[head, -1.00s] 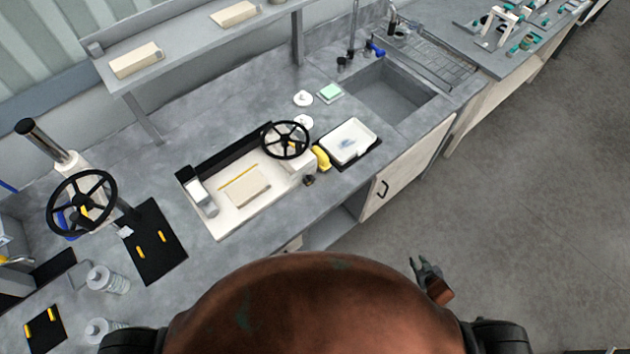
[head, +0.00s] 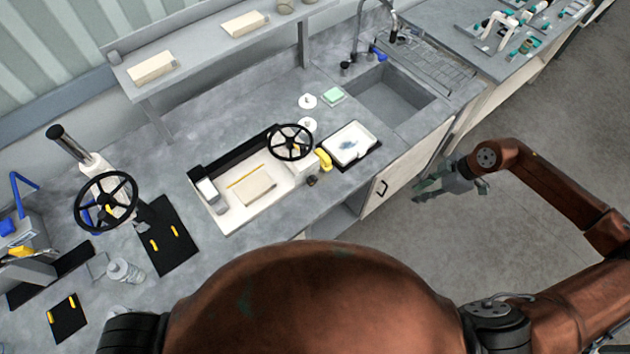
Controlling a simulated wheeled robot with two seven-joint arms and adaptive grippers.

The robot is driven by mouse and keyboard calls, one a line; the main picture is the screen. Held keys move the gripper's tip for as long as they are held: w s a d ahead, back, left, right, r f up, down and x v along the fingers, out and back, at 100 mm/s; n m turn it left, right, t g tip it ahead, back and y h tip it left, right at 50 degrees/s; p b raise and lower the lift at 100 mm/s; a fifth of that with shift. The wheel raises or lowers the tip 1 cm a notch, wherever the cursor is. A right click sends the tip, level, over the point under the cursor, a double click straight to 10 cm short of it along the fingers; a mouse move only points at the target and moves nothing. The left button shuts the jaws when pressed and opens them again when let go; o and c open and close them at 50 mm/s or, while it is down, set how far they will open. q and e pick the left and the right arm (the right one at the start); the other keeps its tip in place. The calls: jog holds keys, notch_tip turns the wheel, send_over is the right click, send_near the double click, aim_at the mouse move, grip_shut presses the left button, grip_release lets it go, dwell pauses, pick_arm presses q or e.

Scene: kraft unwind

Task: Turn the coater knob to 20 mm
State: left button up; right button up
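The coater (head: 222,222) is a white flat bed on the bench with a black handwheel (head: 290,142) at its right end. A small dark knob (head: 312,181) sits at the coater's front right corner; its setting is too small to read. My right gripper (head: 419,192) hangs over the floor in front of the cabinet, well to the right of the knob. Its fingers look apart and empty, and it touches nothing. My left gripper is not in view.
A yellow object (head: 324,159) and a white tray (head: 351,143) lie just right of the knob. A sink (head: 388,95) is farther back. A second handwheel device (head: 106,201) stands at the left. The floor right of the cabinet is clear.

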jog(key=shift+s+d, duration=0.15)
